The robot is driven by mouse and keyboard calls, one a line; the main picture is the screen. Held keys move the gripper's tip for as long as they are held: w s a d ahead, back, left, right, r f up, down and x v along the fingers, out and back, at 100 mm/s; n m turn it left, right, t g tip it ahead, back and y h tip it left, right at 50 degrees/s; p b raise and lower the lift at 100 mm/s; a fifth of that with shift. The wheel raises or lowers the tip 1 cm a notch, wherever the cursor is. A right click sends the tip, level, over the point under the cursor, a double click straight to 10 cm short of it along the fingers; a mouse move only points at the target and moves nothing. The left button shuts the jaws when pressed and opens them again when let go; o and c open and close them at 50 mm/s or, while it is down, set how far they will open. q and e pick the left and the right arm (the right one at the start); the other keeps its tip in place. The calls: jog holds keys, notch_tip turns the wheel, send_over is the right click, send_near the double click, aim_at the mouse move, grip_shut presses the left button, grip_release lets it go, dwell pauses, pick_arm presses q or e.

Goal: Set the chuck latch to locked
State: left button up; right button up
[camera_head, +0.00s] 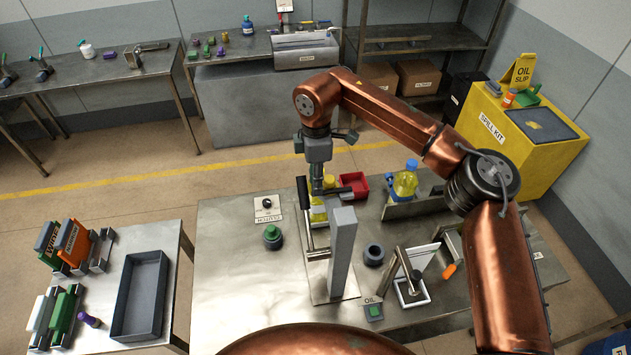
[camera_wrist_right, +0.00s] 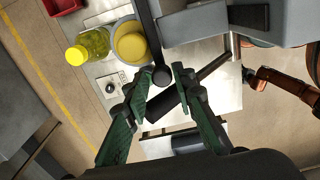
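My right gripper (camera_head: 318,188) points down at the grey machine post (camera_head: 342,250) on the steel bench. In the wrist view, its green-padded fingers (camera_wrist_right: 161,76) stand apart. A dark round-ended lever (camera_wrist_right: 147,35) reaches to the gap between the fingertips. A black grip on a metal rod (camera_wrist_right: 212,72) lies just beyond the fingers; contact cannot be told. Which part is the chuck latch is unclear, and no locked mark is readable. A white plate with a black knob (camera_head: 267,205) lies left of the post; the knob also shows in the wrist view (camera_wrist_right: 109,88). My left gripper is out of view.
A green-topped dark button (camera_head: 272,236) stands left of the post. A red bin (camera_head: 354,184) and yellow bottle (camera_head: 405,182) stand behind it. A dark ring (camera_head: 373,255) and a white-framed fixture (camera_head: 412,290) are to its right. The bench's front left is clear.

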jog(key=shift+o, duration=1.1)
notch_tip(320, 180, up, 12)
jog(key=shift+r, duration=0.1)
